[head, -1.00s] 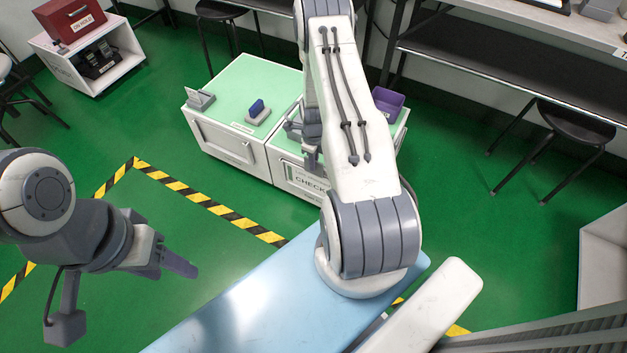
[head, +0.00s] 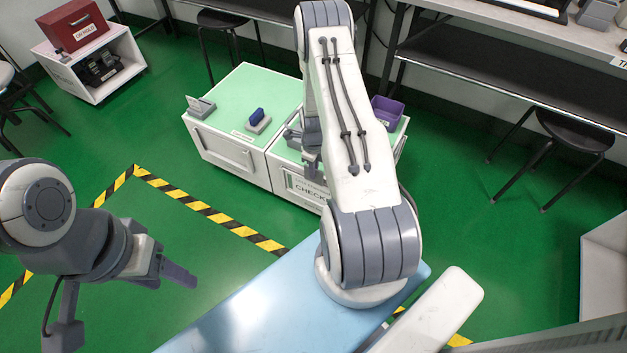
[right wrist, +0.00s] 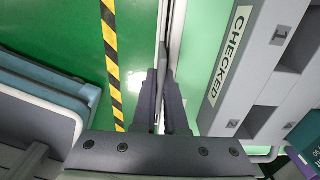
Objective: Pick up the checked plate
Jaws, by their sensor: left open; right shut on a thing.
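The word CHECKED stands on a pale label (right wrist: 229,56) on a grey rack face in the right wrist view. In the head view, part of it shows on a white sign (head: 310,188) on the cabinet front, partly hidden by my right arm. My right gripper (right wrist: 163,112) is shut on a thin grey plate (right wrist: 162,62), seen edge-on between its fingers. I cannot tell whether this is the checked plate. In the head view my right gripper (head: 311,160) is mostly hidden at the cabinet. My left gripper (head: 176,268) is open and empty above the floor.
The green-topped cabinet (head: 245,88) bears a blue tester (head: 257,117) on a stand and a grey holder (head: 200,107). A purple bin (head: 387,111) stands behind my right arm. A red box (head: 75,24) is at the back left. Black stools stand near the benches.

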